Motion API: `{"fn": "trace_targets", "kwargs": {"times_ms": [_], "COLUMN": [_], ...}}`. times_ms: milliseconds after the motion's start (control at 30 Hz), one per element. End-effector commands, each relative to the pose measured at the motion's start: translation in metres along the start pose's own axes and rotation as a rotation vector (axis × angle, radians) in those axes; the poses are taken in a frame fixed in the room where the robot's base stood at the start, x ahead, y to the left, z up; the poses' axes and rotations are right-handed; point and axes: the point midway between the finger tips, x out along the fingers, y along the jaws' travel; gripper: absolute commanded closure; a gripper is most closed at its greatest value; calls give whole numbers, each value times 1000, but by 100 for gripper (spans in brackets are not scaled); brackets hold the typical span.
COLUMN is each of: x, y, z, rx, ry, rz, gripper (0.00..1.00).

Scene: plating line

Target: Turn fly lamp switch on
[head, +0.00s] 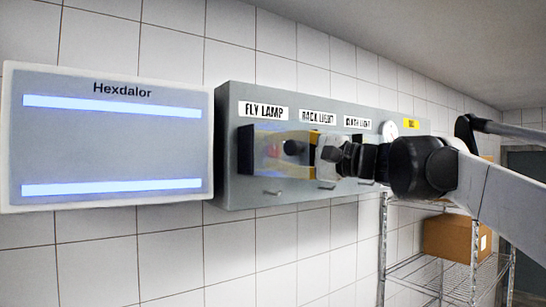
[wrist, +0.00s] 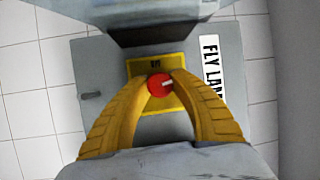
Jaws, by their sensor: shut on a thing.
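The fly lamp switch is a red round knob (wrist: 160,86) with a white pointer mark, on a yellow plate (wrist: 142,68) under the FLY LAMP label (head: 263,110). The label also shows, sideways, in the wrist view (wrist: 211,66). My gripper (head: 268,150) reaches in from the right at the panel's left end. Its yellow fingers (wrist: 162,80) are shut on the red knob, one on each side. The white mark points right in the wrist view. The plate's lettering is too small to read surely. In the head view the fingers partly hide the knob.
The grey panel (head: 240,190) on the tiled wall carries other labels, a RACK LIGHT label (head: 318,117) among them, and a round gauge (head: 390,130). My arm hides much of its right part. The Hexdalor lamp box (head: 110,140) hangs close left. A wire rack (head: 385,245) with a cardboard box (head: 450,238) stands right.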

Motion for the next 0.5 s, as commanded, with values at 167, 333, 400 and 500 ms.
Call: {"fn": "trace_targets", "kwargs": {"times_ms": [167, 333, 400, 500], "x": [0, 0, 0, 0], "y": [1, 1, 1, 0], "z": [0, 0, 0, 0], "rx": [94, 152, 167, 181], "ry": [15, 24, 26, 28], "rz": [-42, -68, -74, -80], "gripper": [100, 100, 100, 100]}}
